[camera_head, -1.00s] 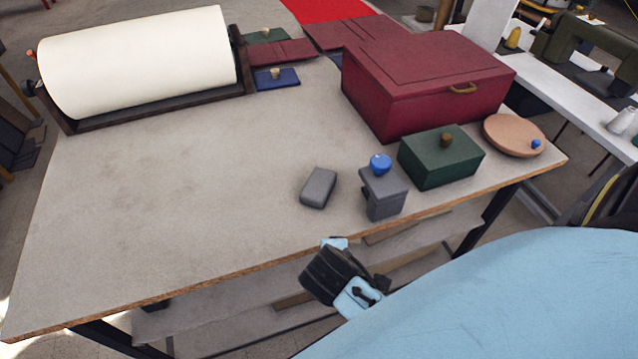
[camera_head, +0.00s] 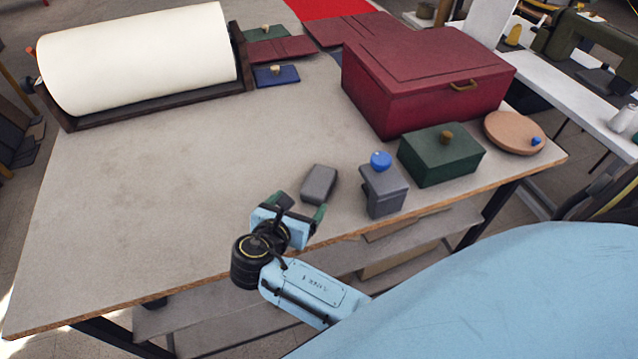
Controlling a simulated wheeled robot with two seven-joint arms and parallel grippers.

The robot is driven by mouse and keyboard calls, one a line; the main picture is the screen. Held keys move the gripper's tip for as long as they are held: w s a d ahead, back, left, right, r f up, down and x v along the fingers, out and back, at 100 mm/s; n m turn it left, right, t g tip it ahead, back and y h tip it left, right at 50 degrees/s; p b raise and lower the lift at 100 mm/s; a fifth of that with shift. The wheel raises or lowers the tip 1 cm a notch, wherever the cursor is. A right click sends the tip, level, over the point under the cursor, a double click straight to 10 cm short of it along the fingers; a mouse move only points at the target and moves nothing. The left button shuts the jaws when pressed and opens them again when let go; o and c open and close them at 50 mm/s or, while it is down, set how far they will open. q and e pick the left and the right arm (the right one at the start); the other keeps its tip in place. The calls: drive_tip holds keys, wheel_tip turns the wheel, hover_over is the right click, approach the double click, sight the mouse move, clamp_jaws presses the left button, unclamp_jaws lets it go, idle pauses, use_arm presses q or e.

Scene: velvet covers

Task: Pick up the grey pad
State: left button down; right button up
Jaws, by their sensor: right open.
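The grey pad (camera_head: 319,184) is a small rounded block lying on the table near its front edge, left of a grey box with a blue knob. My right gripper (camera_head: 299,210) is over the table's front edge, just in front of the pad and a little to its left. Its fingers, with green tips, are apart and nothing is between them. It appears apart from the pad. My left gripper is out of view.
The grey box (camera_head: 383,190) with its blue knob stands close right of the pad. A green box (camera_head: 441,158), a large red box (camera_head: 425,85) and a round tan lid (camera_head: 515,132) stand further right. A white roll (camera_head: 138,62) lies back left. The table's (camera_head: 150,170) left and middle are clear.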

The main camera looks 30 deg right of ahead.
sight(315, 188)
drive_tip(key=x, duration=0.4)
drive_tip(key=shift+w+d+f, duration=0.15)
drive_tip(key=shift+w+d, duration=0.05)
drive_tip(key=shift+d, duration=0.1)
drive_tip(key=x, duration=0.5)
drive_tip(key=shift+s+d+f, duration=0.1)
drive_tip(key=shift+s+d, duration=0.05)
drive_tip(key=shift+d, duration=0.05)
drive_tip(key=c, duration=1.2)
